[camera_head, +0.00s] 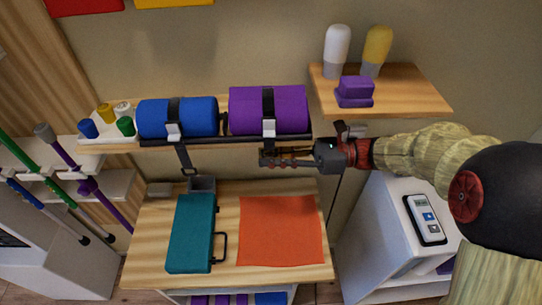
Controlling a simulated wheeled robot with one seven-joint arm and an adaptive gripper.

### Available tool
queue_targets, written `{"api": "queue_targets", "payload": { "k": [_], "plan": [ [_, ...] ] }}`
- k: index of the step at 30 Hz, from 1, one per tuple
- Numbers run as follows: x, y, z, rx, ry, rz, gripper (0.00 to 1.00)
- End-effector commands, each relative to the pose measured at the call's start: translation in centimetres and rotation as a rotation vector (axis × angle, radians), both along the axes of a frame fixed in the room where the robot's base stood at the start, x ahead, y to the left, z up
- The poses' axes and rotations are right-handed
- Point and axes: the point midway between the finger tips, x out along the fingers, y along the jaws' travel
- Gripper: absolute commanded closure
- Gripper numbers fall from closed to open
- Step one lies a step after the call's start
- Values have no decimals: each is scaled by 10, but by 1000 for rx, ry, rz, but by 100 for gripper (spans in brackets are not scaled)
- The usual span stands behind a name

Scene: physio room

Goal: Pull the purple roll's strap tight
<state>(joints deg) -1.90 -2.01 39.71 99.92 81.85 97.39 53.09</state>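The purple roll (240,108) lies on the wall shelf, to the right of the blue roll. Its black strap (268,98) runs over the front of the roll to a pale buckle (269,128). My gripper (266,158) reaches in from the right, just below the shelf edge and under that buckle, with its fingers pointing left.
The blue roll (195,117) has a similar strap, its tail (185,158) hanging below the shelf (108,149). Below is a wooden table (150,240) with a teal case (191,235) and an orange sheet (280,230). A smaller shelf (410,95) with bottles and purple blocks sits above my arm.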

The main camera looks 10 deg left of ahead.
Motion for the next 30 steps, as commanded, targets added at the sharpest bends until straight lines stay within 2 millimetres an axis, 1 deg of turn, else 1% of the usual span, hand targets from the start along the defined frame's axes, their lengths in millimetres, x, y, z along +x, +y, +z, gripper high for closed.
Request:
{"api": "queue_targets", "payload": {
  "k": [1, 9, 30],
  "plan": [
    [0, 0, 0, 0, 0, 0, 86],
    [0, 0, 0, 0, 0, 0, 100],
    [1, 0, 0, 0, -1, -1, 100]
  ]
}}
